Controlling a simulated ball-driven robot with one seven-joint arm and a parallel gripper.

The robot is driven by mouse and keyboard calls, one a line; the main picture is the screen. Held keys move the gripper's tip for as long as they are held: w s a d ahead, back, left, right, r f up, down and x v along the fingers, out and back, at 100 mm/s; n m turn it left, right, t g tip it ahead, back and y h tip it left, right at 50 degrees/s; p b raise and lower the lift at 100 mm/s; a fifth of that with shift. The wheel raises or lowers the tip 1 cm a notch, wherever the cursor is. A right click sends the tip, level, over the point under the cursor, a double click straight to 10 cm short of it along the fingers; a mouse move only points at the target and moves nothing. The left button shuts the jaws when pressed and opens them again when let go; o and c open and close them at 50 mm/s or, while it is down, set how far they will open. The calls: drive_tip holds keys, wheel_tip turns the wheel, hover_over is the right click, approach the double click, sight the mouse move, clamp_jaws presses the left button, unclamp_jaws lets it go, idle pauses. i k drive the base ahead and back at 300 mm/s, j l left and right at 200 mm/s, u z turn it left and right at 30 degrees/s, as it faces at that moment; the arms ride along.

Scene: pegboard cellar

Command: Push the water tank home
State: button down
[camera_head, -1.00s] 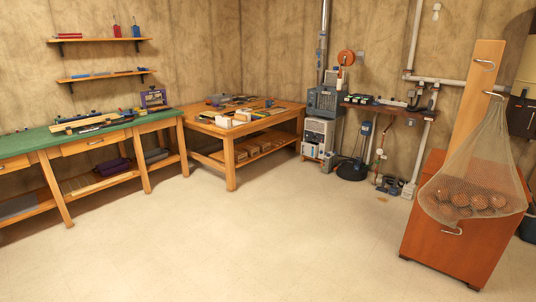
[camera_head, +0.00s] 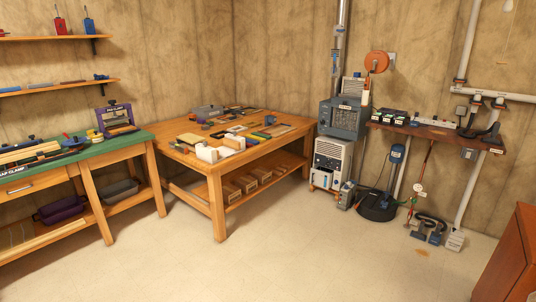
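I cannot single out the water tank at this distance. A white and grey appliance (camera_head: 331,163) with a dark grille stands on a low base by the back wall, right of the wooden table. A grey-blue boxy unit (camera_head: 341,115) with a grille sits above it. A small grey box (camera_head: 347,194) stands low at the white appliance's right side. Whether any of these holds a tank, or how far in it sits, is too small to tell. My gripper is not in view.
A wooden table (camera_head: 217,196) stands left of the appliances, and a green-topped workbench (camera_head: 136,146) is at far left. A dark round-based pump (camera_head: 378,205) and a wall shelf (camera_head: 440,137) are to the right. A red-brown cabinet (camera_head: 511,262) edges in at right. The floor (camera_head: 300,262) ahead is clear.

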sight(322, 176)
drive_tip(key=i, duration=5)
drive_tip(key=i+z, duration=0.15)
drive_tip(key=i, duration=0.45)
drive_tip(key=i+j+z, duration=0.15)
drive_tip(key=i, duration=0.45)
